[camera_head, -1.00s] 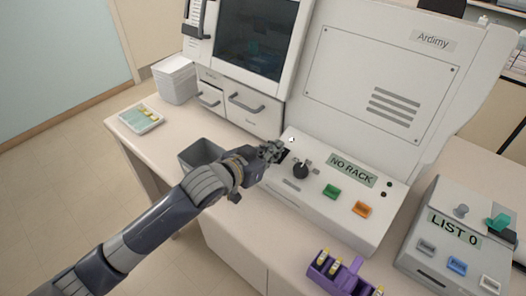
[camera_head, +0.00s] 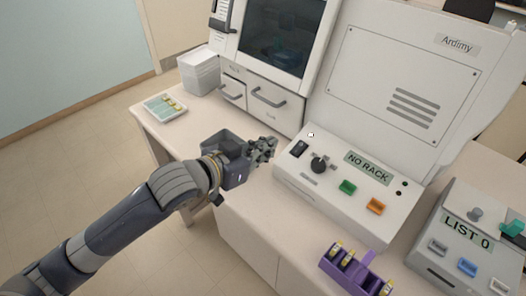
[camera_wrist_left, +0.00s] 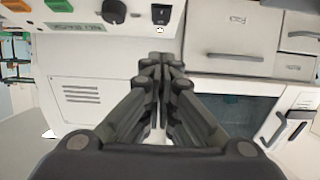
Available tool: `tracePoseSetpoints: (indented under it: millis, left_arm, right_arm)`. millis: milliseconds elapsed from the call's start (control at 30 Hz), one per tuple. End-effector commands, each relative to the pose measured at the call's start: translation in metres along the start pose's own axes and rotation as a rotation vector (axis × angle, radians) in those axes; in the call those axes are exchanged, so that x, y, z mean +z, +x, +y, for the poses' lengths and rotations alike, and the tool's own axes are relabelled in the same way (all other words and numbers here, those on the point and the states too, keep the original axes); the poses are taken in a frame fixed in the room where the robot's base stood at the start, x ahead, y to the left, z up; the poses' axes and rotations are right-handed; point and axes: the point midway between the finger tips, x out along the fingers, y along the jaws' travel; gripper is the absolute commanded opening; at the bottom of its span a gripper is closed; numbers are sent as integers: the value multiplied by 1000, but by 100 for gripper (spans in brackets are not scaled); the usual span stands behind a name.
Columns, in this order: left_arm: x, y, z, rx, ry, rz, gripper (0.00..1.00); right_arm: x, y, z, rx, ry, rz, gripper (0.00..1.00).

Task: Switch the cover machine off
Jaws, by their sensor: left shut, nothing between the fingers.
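The cover machine (camera_head: 326,196) is a white unit with a tall back panel marked "Ardimy". Its sloped front panel has a black rocker switch (camera_head: 299,149) at the left end, a black knob (camera_head: 319,164), a green button (camera_head: 347,187) and an orange button (camera_head: 375,206). Its display (camera_head: 368,168) reads "NO RACK". My left gripper (camera_head: 272,147) is shut and empty, just left of the panel and apart from the switch. In the left wrist view the switch (camera_wrist_left: 161,14) shows beyond the closed fingertips (camera_wrist_left: 160,58). My right gripper is not in view.
A purple rack (camera_head: 335,266) with yellow-topped vials stands in front of the machine. A "LIST 0" unit (camera_head: 445,259) is at the right. A drawered machine (camera_head: 300,92) stands behind; a slide tray (camera_head: 150,108) lies far left.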

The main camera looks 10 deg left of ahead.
Motion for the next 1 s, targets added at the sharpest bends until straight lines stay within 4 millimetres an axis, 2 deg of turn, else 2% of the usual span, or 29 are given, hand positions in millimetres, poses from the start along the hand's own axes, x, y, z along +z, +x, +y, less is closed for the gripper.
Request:
tracePoseSetpoints:
  millis: [133, 433, 567, 600, 633, 767, 1000]
  left_arm:
    - [0, -7, 0, 0, 1, 1, 0]
    - [-1, -8, 0, 0, 1, 1, 0]
    - [2, -9, 1, -2, -2, -5, 0]
    - [6, -9, 2, -5, -6, -12, 0]
    - [9, -10, 3, -9, -9, -20, 0]
    - [33, -14, 6, -38, -28, -72, 0]
    - [106, -38, 9, -136, -90, -253, 0]
  right_arm:
    - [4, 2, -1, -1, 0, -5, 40]
    - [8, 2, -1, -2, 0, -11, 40]
    - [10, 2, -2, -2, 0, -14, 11]
    - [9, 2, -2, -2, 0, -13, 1]
    - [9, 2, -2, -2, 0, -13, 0]
    - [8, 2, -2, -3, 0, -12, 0]
    - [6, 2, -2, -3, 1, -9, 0]
